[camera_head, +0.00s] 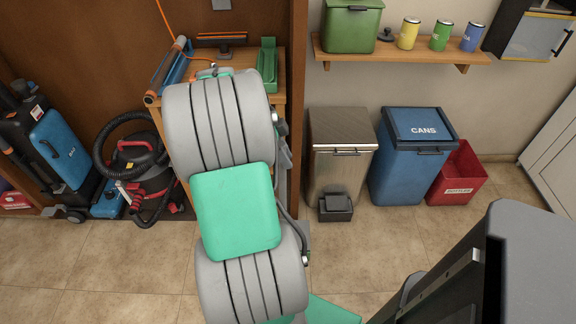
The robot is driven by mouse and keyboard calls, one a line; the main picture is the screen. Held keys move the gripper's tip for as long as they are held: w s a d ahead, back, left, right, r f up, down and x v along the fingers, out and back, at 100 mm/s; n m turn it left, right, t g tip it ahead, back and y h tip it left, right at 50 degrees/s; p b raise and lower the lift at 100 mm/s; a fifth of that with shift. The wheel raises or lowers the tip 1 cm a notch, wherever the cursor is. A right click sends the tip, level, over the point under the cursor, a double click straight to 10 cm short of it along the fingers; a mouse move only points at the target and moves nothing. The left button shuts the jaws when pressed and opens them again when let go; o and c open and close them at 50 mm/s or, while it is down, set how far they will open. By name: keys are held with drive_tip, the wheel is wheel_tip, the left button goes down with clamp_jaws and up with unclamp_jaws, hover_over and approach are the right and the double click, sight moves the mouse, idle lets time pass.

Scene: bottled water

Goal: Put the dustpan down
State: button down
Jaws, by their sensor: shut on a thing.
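My arm (232,215), with grey ribbed links and green covers, rises through the middle of the view in front of a wooden cabinet (283,90). Its far end and my gripper are hidden behind the upper link. No dustpan can be made out with certainty. A narrow green piece with raised sides (267,60) stands on the cabinet top to the right of the arm; I cannot tell what it is. A blue piece with orange ends (172,72) lies at the cabinet's left edge.
A red-and-black vacuum (145,165) and a blue upright cleaner (62,150) stand at left. A steel pedal bin (340,160), a blue CANS bin (408,165) and a red crate (460,178) stand at right, below a shelf (395,53). Tiled floor (110,265) in front is clear.

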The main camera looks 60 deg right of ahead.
drive_tip(key=shift+s+d+f, duration=0.1)
drive_tip(key=shift+d+f, duration=0.15)
drive_tip(key=shift+f, duration=0.75)
drive_tip(key=shift+s+d+f, duration=0.1)
drive_tip(key=shift+d+f, duration=0.1)
drive_tip(key=shift+f, duration=0.75)
drive_tip(key=c, duration=1.7)
unclamp_jaws()
drive_tip(key=shift+f+b, duration=0.25)
drive_tip(key=shift+b, duration=0.1)
drive_tip(key=o, duration=0.5)
drive_tip(key=shift+c, duration=0.2)
drive_tip(key=shift+r, duration=0.15)
